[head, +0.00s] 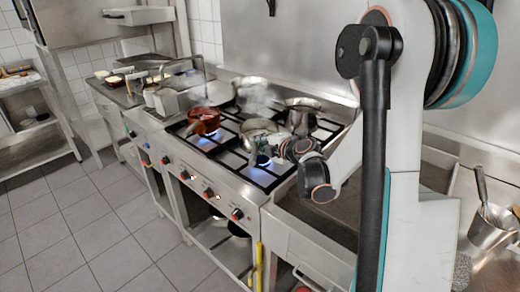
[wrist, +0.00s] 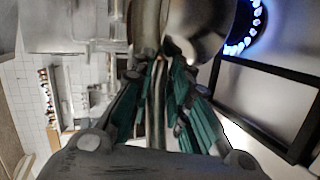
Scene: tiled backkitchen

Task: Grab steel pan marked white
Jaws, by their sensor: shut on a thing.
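The steel pan (head: 257,127) sits at the front of the gas stove, just beyond my gripper (head: 262,152). In the wrist view the rounded steel side of the pan (wrist: 203,22) shows at the top, close to a lit burner. Its handle (wrist: 157,110) runs down between the green fingers of my gripper (wrist: 160,88), which are shut on it. In the head view my gripper and wrist hide part of the pan and most of the handle. I cannot tell whether the pan rests fully on the grate.
A red pot (head: 204,121) stands left of the pan. A steaming pan (head: 250,90) and another steel pot (head: 302,112) stand behind. Blue flames (wrist: 248,35) burn beside the pan. A steel pot (head: 492,228) stands at the far right. The tiled floor (head: 110,215) is clear.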

